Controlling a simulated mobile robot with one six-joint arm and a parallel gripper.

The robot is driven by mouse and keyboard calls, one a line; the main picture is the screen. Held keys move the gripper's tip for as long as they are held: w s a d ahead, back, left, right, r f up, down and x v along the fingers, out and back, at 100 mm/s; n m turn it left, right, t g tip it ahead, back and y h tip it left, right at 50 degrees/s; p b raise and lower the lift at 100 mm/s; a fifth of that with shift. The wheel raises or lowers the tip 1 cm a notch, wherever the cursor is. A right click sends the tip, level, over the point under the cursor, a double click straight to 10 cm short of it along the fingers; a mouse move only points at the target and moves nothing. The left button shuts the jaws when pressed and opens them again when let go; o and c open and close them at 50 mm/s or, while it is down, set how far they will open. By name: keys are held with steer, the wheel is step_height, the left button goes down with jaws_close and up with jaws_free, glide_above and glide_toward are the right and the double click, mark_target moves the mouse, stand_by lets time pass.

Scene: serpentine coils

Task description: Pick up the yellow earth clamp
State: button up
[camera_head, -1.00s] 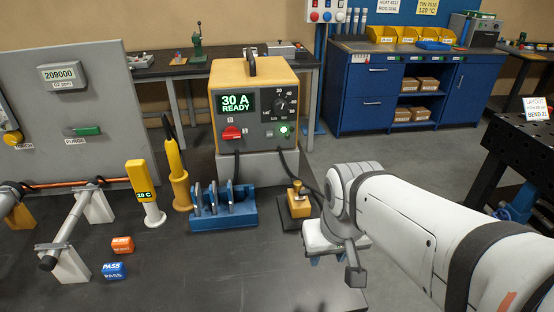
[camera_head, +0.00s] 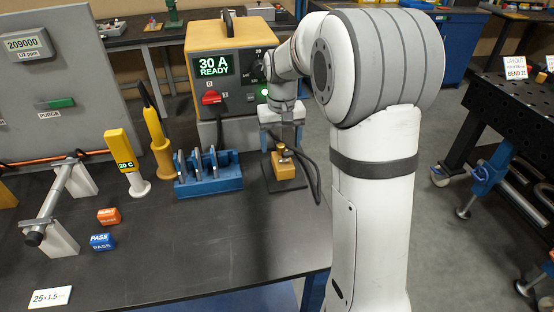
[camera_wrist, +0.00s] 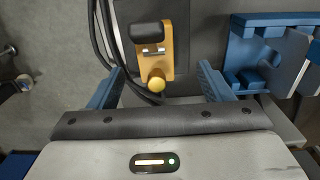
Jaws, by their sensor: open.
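The yellow earth clamp (camera_head: 284,162) sits on a dark square plate on the table, below the welding power box. It has a yellow body with a brass-coloured knob on top. In the wrist view the clamp (camera_wrist: 156,62) lies ahead of and between my two blue fingers, with its round knob nearest me and a dark grip part at its far end. My gripper (camera_wrist: 158,88) is open and empty. In the head view my gripper (camera_head: 284,130) hangs just above the clamp, pointing down; my arm partly hides the power box behind it.
The blue rack (camera_head: 209,180) with upright grey plates stands close left of the clamp and shows at right in the wrist view (camera_wrist: 262,55). Black cables (camera_head: 312,172) run beside the clamp.

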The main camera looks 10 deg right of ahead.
mark_target(282, 160)
steer(key=f, duration=0.8)
steer(key=shift+w+d, duration=0.25)
steer(key=shift+d, duration=0.1)
steer(key=shift+r, duration=0.1)
steer(key=shift+w, duration=0.1)
jaws_close()
